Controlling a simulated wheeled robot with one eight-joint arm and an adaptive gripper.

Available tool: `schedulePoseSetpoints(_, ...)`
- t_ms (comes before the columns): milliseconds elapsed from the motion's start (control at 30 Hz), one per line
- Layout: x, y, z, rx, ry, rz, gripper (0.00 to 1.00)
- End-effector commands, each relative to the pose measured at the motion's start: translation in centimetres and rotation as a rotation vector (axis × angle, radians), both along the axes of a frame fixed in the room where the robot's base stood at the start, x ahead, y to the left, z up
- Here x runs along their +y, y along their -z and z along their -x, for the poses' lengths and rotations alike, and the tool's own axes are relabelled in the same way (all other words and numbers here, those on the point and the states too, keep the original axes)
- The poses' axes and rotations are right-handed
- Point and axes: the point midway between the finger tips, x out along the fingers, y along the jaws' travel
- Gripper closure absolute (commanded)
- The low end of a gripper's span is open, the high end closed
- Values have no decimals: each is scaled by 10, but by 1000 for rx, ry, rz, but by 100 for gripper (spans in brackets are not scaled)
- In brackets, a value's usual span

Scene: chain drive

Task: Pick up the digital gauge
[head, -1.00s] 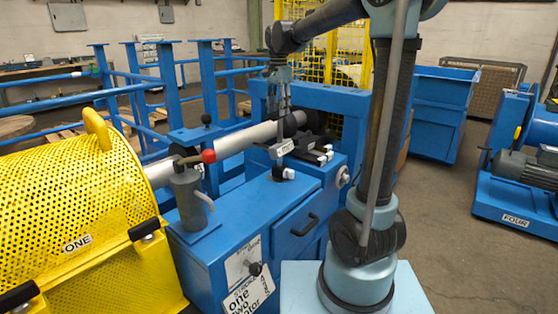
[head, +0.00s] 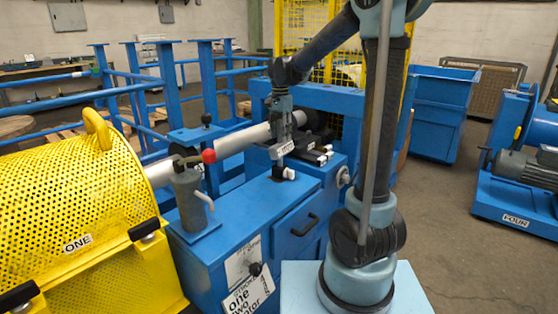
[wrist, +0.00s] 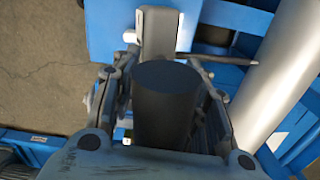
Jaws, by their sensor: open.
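A small white-and-black item (head: 284,173), which I take for the digital gauge, sits on the blue cabinet top near its edge. It is too small to read in the head view. My gripper (head: 283,147) hangs pointing down just above it. In the wrist view my gripper (wrist: 176,75) has its two fingers spread. A dark cylinder (wrist: 165,100) fills the space between them in the picture and hides part of what lies beyond. Past it a light grey block (wrist: 158,30) shows over blue; I cannot tell if it is the gauge. No grip on anything shows.
A silver shaft (head: 243,138) runs close behind my gripper. Black fixtures (head: 313,152) lie to its right. A grey post with a red-knobbed lever (head: 208,156) and a yellow perforated guard (head: 75,190) stand left. The cabinet top between post and item is clear.

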Motion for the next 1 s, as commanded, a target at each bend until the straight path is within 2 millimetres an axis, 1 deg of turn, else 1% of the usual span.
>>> schedulePoseSetpoints(200, 0, 1, 0, 0, 0, 0, 58)
schedulePoseSetpoints(233, 0, 0, 0, 0, 0, 0, 63)
schedulePoseSetpoints(267, 0, 0, 0, 0, 0, 0, 70)
schedulePoseSetpoints(300, 0, 0, 0, 0, 0, 0, 79)
schedulePoseSetpoints(400, 0, 0, 0, 0, 0, 0, 100)
schedulePoseSetpoints(867, 0, -1, 0, 0, 0, 0, 100)
schedulePoseSetpoints(1000, 0, -8, 0, 0, 0, 0, 100)
